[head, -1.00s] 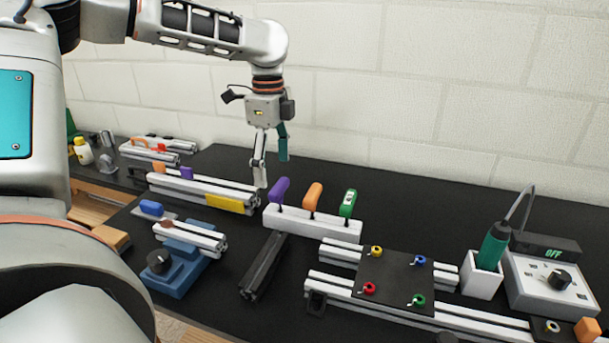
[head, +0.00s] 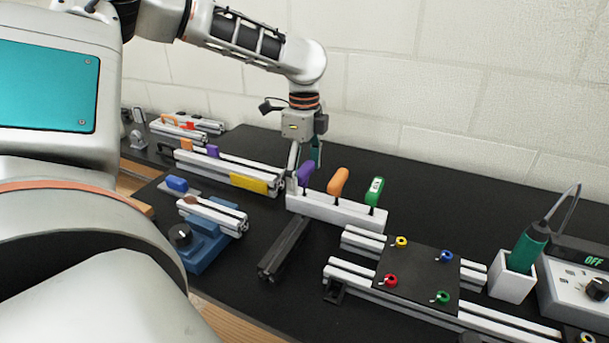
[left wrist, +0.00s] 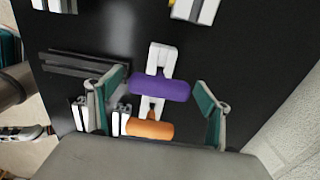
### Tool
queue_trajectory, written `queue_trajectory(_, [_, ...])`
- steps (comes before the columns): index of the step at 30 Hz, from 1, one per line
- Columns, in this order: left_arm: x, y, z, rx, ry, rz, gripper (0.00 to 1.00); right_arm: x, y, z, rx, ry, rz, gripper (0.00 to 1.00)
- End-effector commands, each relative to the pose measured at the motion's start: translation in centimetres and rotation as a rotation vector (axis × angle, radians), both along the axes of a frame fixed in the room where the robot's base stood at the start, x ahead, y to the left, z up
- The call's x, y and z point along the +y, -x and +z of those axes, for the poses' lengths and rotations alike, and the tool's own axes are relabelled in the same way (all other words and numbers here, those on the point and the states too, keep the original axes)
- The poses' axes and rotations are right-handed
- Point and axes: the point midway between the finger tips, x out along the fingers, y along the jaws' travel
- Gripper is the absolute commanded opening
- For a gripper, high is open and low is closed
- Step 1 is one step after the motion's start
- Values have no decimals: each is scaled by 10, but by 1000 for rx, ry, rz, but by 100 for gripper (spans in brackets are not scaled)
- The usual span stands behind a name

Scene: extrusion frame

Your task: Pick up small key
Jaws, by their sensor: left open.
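Three handled keys stand upright in a white holder (head: 335,211): one with a purple handle (head: 306,173), one orange (head: 338,181), one green (head: 374,191) with a pale label. I cannot tell from their handles which is the small key. My left gripper (head: 305,160) is open and points down at the purple handle. In the left wrist view the purple handle (left wrist: 160,88) lies between the spread fingers, with clear gaps on both sides. The orange handle (left wrist: 150,129) shows nearer the palm; the green one is hidden there. My right gripper is not in view.
A dark bar (head: 284,248) lies in front of the holder. A black plate (head: 418,278) with coloured rings sits on rails at right. A green-handled tool (head: 528,247) stands in a white cup. Rails (head: 228,169) lie at left. The wall rises behind.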

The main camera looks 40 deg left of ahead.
Motion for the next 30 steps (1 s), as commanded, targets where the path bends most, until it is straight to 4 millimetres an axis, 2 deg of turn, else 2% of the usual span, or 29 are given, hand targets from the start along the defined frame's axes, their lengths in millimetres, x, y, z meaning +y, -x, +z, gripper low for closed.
queue_trajectory(3, [0, 0, 0, 0, 0, 0, 78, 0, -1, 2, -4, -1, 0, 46])
queue_trajectory(8, [0, 0, 1, 0, 0, 0, 37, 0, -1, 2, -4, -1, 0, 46])
queue_trajectory(20, [0, 0, 5, -2, -1, 0, 36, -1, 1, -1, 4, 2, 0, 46])
queue_trajectory(23, [0, -1, 17, -4, -1, 0, 36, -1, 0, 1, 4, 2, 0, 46])
queue_trajectory(26, [0, -1, 37, -7, 0, 0, 36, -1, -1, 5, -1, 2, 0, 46])
queue_trajectory(30, [0, -1, 75, -8, -1, 1, 36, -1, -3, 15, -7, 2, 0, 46])
